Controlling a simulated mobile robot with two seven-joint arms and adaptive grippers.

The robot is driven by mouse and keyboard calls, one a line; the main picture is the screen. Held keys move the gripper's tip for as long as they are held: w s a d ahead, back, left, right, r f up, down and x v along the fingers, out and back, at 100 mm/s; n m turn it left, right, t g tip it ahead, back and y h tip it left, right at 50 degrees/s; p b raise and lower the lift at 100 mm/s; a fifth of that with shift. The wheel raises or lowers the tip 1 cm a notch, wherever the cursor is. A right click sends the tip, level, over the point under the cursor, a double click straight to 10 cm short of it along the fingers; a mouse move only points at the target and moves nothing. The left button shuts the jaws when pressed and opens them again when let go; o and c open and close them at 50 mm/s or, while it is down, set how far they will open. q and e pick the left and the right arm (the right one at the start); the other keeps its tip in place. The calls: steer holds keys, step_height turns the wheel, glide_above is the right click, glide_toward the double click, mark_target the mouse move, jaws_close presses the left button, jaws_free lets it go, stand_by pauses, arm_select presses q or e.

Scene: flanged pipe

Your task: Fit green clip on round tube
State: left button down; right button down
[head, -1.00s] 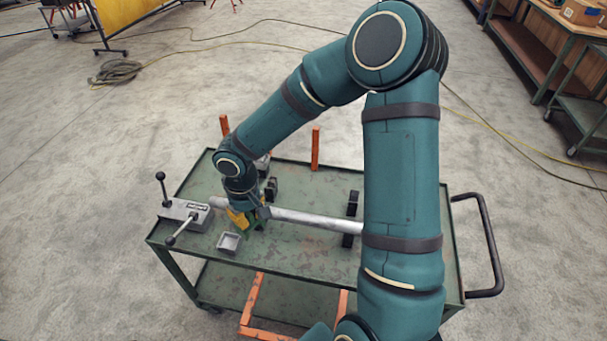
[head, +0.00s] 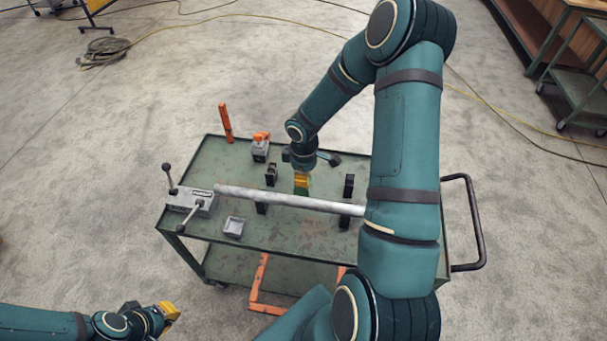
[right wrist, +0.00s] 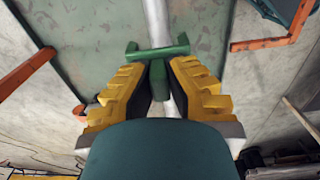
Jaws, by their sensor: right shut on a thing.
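The round tube (head: 265,199) is a long grey pipe lying across the cart along the black supports; its right end is hidden behind my right arm. My right gripper (head: 302,180) points down at the tube's far side, near mid-length. It is shut on the green clip (head: 302,191). In the right wrist view the clip (right wrist: 157,52) sticks out beyond the yellow fingers (right wrist: 160,80), its bar crossing in front of the tube (right wrist: 156,20). I cannot tell whether clip and tube touch. My left gripper (head: 170,312), with yellow fingertips, is off the cart at lower left; its opening is unclear.
The green cart top (head: 285,236) has black supports (head: 349,186), a grey clamp block with levers (head: 192,204) at left and a small grey tray (head: 234,227). An orange post (head: 226,122) rises at the back left corner. The front of the top is mostly clear.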

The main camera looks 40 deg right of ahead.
steer(key=b, duration=0.5)
glide_above(304, 200)
steer(key=shift+f, duration=3.6)
steer(key=shift+f+b, duration=0.65)
steer(key=shift+b, duration=0.1)
steer(key=shift+f+b, duration=0.55)
steer(key=c, duration=1.1)
jaws_free()
steer(key=shift+o, duration=0.2)
step_height(304, 200, up, 12)
steer(key=shift+r, duration=0.1)
